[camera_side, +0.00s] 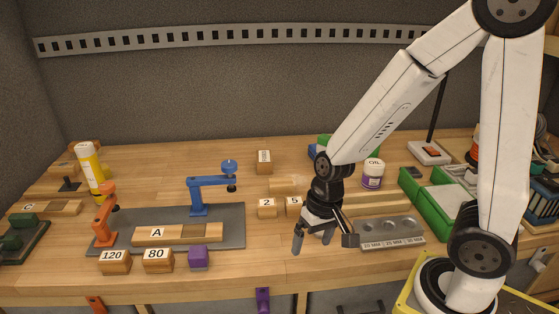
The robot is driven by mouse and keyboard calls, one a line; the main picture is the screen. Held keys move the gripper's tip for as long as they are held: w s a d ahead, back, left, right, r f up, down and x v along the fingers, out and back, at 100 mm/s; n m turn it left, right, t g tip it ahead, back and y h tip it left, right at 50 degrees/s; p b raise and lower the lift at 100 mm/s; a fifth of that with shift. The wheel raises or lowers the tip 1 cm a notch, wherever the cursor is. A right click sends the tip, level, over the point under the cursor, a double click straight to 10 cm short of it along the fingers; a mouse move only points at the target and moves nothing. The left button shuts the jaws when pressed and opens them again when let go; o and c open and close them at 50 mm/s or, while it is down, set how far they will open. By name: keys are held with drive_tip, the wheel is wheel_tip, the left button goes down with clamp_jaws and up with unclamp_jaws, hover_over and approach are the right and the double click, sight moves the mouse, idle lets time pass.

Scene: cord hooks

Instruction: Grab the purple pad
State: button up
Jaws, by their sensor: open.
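The purple pad (198,257) is a small block on the wooden bench near its front edge, just right of the block marked 80 and in front of the grey mat. My gripper (313,243) points down over the bench to the right of the pad, with a clear gap between them. Its fingers are apart and nothing shows between them.
Blocks marked 120 (114,261) and 80 (158,260) stand left of the pad. The grey mat (236,232) behind holds an orange clamp (104,218), a blue clamp (205,190) and block A (165,235). Bench between pad and gripper is clear. Another purple object (262,299) shows below the front edge.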

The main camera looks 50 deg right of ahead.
drive_tip(key=a+f+m+y, duration=0.1)
drive_tip(key=a+m+y, duration=0.3)
drive_tip(key=a+m, duration=0.15)
drive_tip(key=m+t+y, duration=0.4)
drive_tip(key=m+t, duration=0.4)
drive_tip(key=m, duration=0.8)
approach(206, 252)
drive_tip(key=x, duration=0.4)
drive_tip(key=shift+s+a+f, duration=0.1)
drive_tip(key=shift+s+a, duration=0.25)
drive_tip(key=shift+a, duration=0.05)
drive_tip(key=shift+w+d+m+t, duration=0.3)
drive_tip(key=shift+w+m+t, duration=0.15)
drive_tip(key=shift+m, duration=0.2)
drive_tip(key=shift+x, duration=1.35)
drive_tip(key=shift+w+f, duration=0.1)
drive_tip(key=shift+f+x, duration=0.1)
drive_tip(key=shift+x, duration=1.15)
drive_tip(key=shift+f+x, duration=0.15)
drive_tip(key=shift+x, duration=1.1)
